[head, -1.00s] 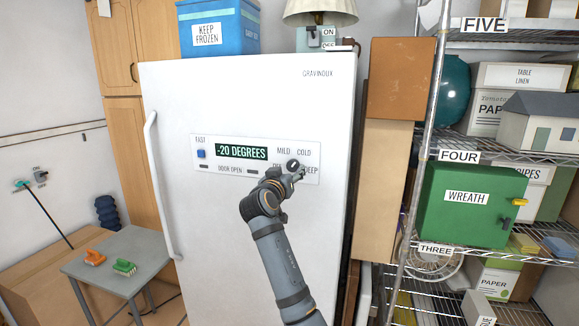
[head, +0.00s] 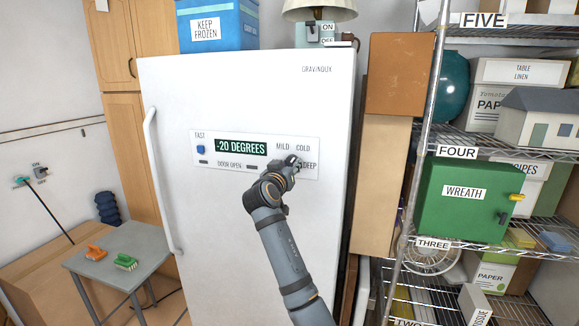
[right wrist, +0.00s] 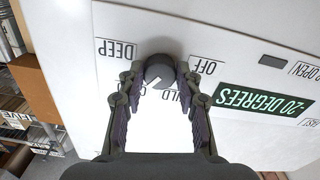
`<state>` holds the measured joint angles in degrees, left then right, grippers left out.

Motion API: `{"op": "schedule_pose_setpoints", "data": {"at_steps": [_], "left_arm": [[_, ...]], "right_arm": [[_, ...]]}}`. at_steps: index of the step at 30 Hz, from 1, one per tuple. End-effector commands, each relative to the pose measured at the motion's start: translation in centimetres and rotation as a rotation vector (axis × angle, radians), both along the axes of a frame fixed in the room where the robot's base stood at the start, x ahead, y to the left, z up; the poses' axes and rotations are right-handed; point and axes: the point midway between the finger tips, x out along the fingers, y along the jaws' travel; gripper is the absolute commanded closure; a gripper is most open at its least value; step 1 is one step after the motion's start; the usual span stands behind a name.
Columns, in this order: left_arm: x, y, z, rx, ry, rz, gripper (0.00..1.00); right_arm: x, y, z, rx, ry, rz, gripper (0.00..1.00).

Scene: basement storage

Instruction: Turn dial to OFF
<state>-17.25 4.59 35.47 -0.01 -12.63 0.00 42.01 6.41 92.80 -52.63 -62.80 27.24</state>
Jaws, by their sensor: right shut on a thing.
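The round grey dial (right wrist: 160,70) is on the control panel (head: 311,149) of the white freezer. My right gripper (right wrist: 159,79) is shut on the dial, one finger on each side. In the right wrist view the panel looks upside down, with the DEEP label (right wrist: 116,50) left of the dial and the OFF label (right wrist: 205,67) right of it. The dial's white mark points down and slightly left there, on the MILD and COLD side, away from OFF. In the head view my right gripper (head: 293,163) covers most of the dial and hides OFF. My left gripper is not in view.
The panel's display (head: 240,148) reads -20 DEGREES. A blue KEEP FROZEN box (head: 238,35) and a lamp (head: 318,12) stand on top of the freezer. Wire shelving with a green WREATH box (head: 440,215) is at the right. A small grey table (head: 120,262) stands at the left.

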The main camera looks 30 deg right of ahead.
Motion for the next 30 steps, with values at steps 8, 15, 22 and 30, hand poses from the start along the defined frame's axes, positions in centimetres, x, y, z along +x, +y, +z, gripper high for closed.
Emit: {"op": "schedule_pose_setpoints", "data": {"at_steps": [8,15,22,30], "left_arm": [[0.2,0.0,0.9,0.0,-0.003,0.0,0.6],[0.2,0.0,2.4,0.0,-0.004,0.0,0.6],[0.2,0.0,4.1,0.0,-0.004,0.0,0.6],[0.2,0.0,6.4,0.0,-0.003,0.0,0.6]], "right_arm": [[0.0,0.0,0.2,-0.067,0.08,0.0,0.97],[-0.1,-0.1,0.3,-0.195,0.231,-0.001,0.97],[-0.1,-0.1,0.4,-0.338,0.397,0.0,0.97],[-0.2,-0.2,0.5,-0.506,0.595,-0.001,0.97]]}}
